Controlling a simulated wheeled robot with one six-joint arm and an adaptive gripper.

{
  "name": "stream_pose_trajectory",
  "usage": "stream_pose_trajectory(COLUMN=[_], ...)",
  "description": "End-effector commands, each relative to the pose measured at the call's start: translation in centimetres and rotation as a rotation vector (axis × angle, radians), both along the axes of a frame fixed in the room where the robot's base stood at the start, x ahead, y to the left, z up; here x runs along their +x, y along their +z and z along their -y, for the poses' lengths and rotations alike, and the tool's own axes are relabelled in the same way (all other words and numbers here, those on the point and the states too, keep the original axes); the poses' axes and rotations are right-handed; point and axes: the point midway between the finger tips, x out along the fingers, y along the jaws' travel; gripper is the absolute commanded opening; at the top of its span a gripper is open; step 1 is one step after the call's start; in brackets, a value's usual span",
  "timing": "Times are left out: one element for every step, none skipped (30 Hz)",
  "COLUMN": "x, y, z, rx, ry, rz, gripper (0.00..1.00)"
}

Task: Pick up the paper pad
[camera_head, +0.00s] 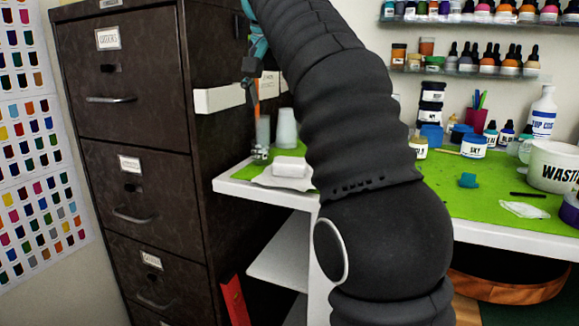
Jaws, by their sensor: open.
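A small white block (290,167), which looks like the paper pad, lies on a thin white sheet (270,178) at the left end of the green-topped table. My dark arm rises through the middle of the view and leaves it at the top. A teal jointed part beside its upper end looks like my gripper (252,62). It is small and partly cut off by the top edge. It appears open, above and left of the white block, apart from it, in front of the cabinet side. My arm hides the table's middle.
A dark filing cabinet (120,150) stands close to the table's left end. Clear cups (286,128) stand behind the block. Jars, bottles and a white waste tub (555,165) crowd the right. A red object (235,300) is below. Some green mat (440,185) is bare.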

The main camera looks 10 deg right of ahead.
Motion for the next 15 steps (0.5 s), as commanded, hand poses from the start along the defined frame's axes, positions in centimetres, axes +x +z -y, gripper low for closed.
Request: stream_pose_trajectory(x=[0.1, 0.2, 0.3, 0.4, 0.5, 0.7, 0.8, 0.8, 1.2, 1.4, 1.5, 1.8, 1.9, 2.1, 2.3], y=[-0.3, -0.5, -0.8, -1.1, -1.5, -1.9, -2.3, -2.6, -3.7, -4.3, -4.8, -5.5, -5.9, -6.2, -6.7], z=[0.1, 0.1, 0.2, 0.3, 0.3, 0.4, 0.5, 0.6, 0.7, 0.8, 0.9, 1.0, 1.1, 1.2, 1.3], rx=[-0.001, 0.0, 0.0, 0.0, 0.0, 0.0, 0.0, 0.0, 0.0, 0.0, 0.0, 0.0, 0.0, 0.0, 0.0], ry=[-0.002, -0.003, -0.003, -0.003, -0.002, -0.002, -0.001, -0.001, -0.002, -0.002, -0.002, -0.001, -0.001, -0.001, -0.001], rz=[-0.002, -0.001, -0.001, -0.002, -0.002, -0.003, -0.002, -0.002, -0.002, -0.002, -0.002, -0.001, -0.002, -0.001, -0.001], gripper=[1.0, 1.0, 1.0, 1.0, 1.0, 1.0, 1.0, 1.0, 1.0, 1.0, 1.0, 1.0, 1.0, 1.0, 1.0])
